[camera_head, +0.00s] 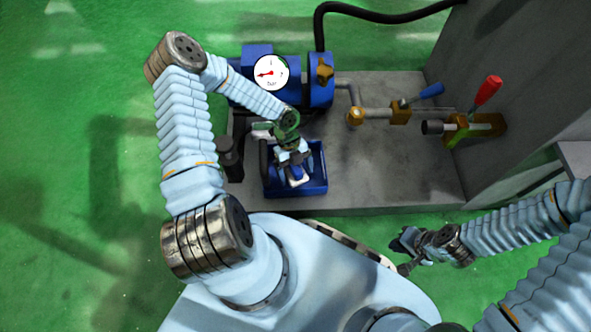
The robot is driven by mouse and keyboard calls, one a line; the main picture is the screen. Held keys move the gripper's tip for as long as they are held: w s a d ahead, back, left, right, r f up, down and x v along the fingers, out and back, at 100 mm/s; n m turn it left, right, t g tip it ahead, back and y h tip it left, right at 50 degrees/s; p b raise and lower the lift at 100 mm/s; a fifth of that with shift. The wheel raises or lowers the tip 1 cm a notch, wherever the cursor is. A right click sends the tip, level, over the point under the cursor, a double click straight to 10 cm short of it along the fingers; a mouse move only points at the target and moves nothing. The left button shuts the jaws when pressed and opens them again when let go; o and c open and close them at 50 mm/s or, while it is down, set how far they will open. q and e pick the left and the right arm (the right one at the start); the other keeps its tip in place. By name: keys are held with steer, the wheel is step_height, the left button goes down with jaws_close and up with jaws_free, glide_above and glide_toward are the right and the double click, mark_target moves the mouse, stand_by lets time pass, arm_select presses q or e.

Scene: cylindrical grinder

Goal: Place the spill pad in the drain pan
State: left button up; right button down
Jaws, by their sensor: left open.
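The blue drain pan (318,183) sits on the grey machine bed near its front left edge. A small white patch, which looks like the spill pad (301,181), shows inside the pan, partly hidden by my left gripper. My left gripper (295,176) is open and points down into the pan, right over the white pad. Whether its fingers touch the pad cannot be told. My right gripper (402,256) is empty in front of the bed, at the lower right, with its fingers apart.
A blue pump with a pressure gauge (270,72) stands behind the pan. A black hose (380,17) arches at the back. Brass valves with a blue handle (431,90) and a red handle (488,90) stand to the right. The bed (400,165) right of the pan is clear.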

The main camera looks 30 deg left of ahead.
arm_select(q)
steer(key=shift+r, duration=0.2)
steer(key=p+v, duration=0.3)
steer(key=v, duration=0.8)
steer(key=shift+r, duration=0.25)
steer(key=s+d+f+n+t, duration=0.1)
steer(key=s+d+n, duration=0.4)
steer(key=n, duration=0.8)
steer(key=s+d+f+n+t, duration=0.2)
steer(key=s+d+n, duration=0.3)
steer(key=d+n, duration=0.5)
steer(key=f+n, duration=0.1)
steer(key=n, duration=0.2)
steer(key=shift+s+n, duration=0.3)
steer(key=shift+d, duration=0.1)
